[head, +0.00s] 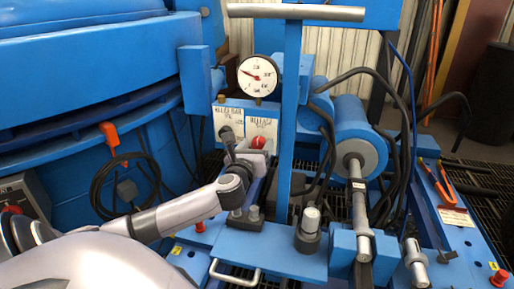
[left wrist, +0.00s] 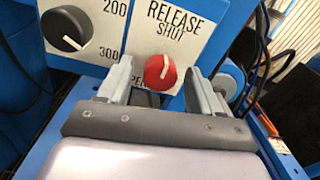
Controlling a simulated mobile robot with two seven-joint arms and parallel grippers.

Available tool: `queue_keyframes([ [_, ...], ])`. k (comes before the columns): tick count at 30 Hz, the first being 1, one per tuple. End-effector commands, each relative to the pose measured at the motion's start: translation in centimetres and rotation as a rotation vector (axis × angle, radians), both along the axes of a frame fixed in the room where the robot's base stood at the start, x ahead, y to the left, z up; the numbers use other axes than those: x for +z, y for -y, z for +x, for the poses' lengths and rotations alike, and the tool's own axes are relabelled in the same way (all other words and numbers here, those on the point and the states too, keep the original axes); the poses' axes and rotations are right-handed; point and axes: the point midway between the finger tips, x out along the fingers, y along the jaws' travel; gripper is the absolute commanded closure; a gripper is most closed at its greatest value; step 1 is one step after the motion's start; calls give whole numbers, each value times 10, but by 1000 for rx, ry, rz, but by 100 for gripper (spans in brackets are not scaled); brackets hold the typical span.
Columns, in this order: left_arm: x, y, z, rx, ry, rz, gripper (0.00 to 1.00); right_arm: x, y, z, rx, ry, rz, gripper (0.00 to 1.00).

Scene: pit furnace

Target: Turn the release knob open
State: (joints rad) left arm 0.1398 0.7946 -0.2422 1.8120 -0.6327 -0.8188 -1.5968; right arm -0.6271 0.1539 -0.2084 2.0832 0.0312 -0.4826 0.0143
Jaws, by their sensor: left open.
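The red release knob (left wrist: 160,73) sits on a white label plate (left wrist: 175,30) marked "RELEASE SHUT". Its white pointer line points up, slightly right, towards "SHUT". Lettering at the knob's lower left is partly hidden by a finger. My left gripper (left wrist: 160,84) is open, with one finger on each side of the knob and visible gaps between. The head view also shows the knob (head: 258,142) just beyond my left gripper (head: 247,148). My right gripper is in neither view.
A black knob (left wrist: 66,29) with a 200–300 scale is left of the release knob. A round gauge (head: 257,75) stands above the panel. A blue post with a grey crossbar (head: 295,12) rises close to the right. Hoses and a blue cylinder (head: 357,132) are farther right.

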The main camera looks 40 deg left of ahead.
Motion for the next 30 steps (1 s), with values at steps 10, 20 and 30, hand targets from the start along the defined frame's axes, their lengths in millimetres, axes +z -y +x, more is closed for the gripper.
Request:
queue_keyframes([
  [10,0,-2,4,-1,-1,0,35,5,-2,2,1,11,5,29],
  [20,0,-2,4,-1,0,-1,91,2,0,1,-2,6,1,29],
  [30,0,-2,4,-2,43,-82,91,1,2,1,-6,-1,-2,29],
])
